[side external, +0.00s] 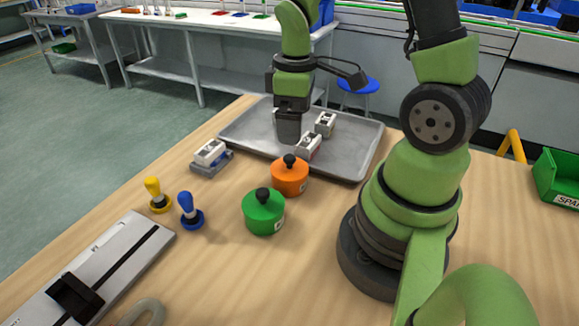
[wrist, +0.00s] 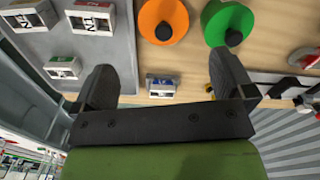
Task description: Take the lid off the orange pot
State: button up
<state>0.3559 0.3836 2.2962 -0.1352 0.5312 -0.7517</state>
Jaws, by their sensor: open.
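The orange pot (side external: 289,178) stands on the wooden table with its lid on, topped by a black knob (side external: 290,160). In the wrist view the orange pot (wrist: 163,14) is at the top middle, partly cut off by the frame edge, with its black knob showing. My gripper (side external: 288,138) is above the metal tray, behind the pot in the side view and apart from it. In the wrist view my gripper (wrist: 165,85) has its two fingers spread wide with nothing held between them.
A green lidded pot (side external: 264,213) stands close in front of the orange one. The metal tray (side external: 240,128) holds small white-topped blocks (side external: 325,123). Another block (side external: 211,155), a yellow-handled stamp (side external: 157,196) and a blue-handled stamp (side external: 190,212) stand left. A grey slotted device (side external: 130,245) lies at the front left.

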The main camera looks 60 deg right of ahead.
aim_at(290, 157)
notch_tip(290, 157, down, 5)
jog(key=shift+r, duration=0.2)
jog(key=f, duration=0.3)
jog(key=shift+w+a+f, duration=0.35)
jog(key=shift+w+f, duration=0.05)
jog(key=shift+f, duration=0.7)
jog(key=c, duration=0.8)
